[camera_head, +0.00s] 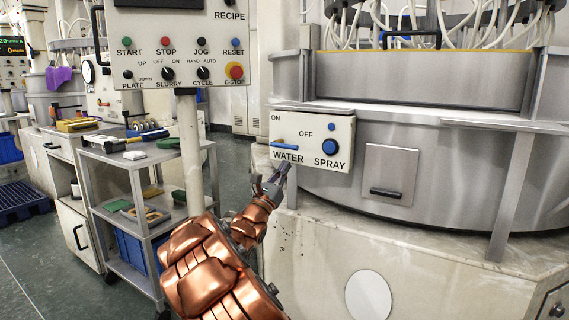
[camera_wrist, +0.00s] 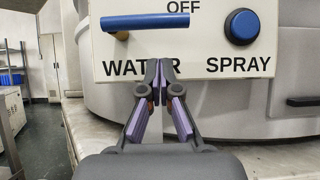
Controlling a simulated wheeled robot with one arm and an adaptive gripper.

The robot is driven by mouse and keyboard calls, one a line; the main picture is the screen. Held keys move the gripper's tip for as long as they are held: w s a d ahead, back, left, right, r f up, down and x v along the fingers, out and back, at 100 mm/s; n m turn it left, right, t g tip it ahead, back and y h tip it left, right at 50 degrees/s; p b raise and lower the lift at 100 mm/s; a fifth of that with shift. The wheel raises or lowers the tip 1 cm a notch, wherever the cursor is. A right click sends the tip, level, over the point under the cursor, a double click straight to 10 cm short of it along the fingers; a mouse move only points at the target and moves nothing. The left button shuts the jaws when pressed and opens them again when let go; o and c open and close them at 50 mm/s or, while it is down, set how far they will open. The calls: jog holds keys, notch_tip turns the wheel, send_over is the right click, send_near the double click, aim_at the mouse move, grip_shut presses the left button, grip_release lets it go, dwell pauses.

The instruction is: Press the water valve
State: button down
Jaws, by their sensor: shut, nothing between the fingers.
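The water valve has a blue lever (camera_head: 286,147) lying level on a white panel (camera_head: 342,128), above the label WATER. In the wrist view the lever (camera_wrist: 145,21) has a brass-coloured end at its lower left. My gripper (camera_head: 285,167) is shut and empty, just below the lever. In the wrist view its fingertips (camera_wrist: 159,66) meet over the WATER label and hide a letter. A gap shows between fingertips and lever in the picture; I cannot tell how far they are from the panel.
A round blue SPRAY button (camera_head: 330,147) sits right of the lever, with a small blue knob (camera_head: 332,127) above it. A control box (camera_head: 180,45) on a post stands to the left. A grey cart (camera_head: 140,165) is at lower left. The steel machine (camera_head: 440,150) fills the right.

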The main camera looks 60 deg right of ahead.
jog(key=shift+d+r+b, duration=0.2)
jog(key=shift+r+b, duration=0.1)
jog(key=shift+r, duration=1.3)
jog(key=shift+s+r+n+p, duration=0.15)
jog(key=shift+n+p, duration=0.25)
jog(key=shift+p, duration=0.4)
jog(key=shift+n+t+p, duration=0.3)
jog(key=shift+t+p, duration=0.15)
jog(key=shift+t, duration=0.25)
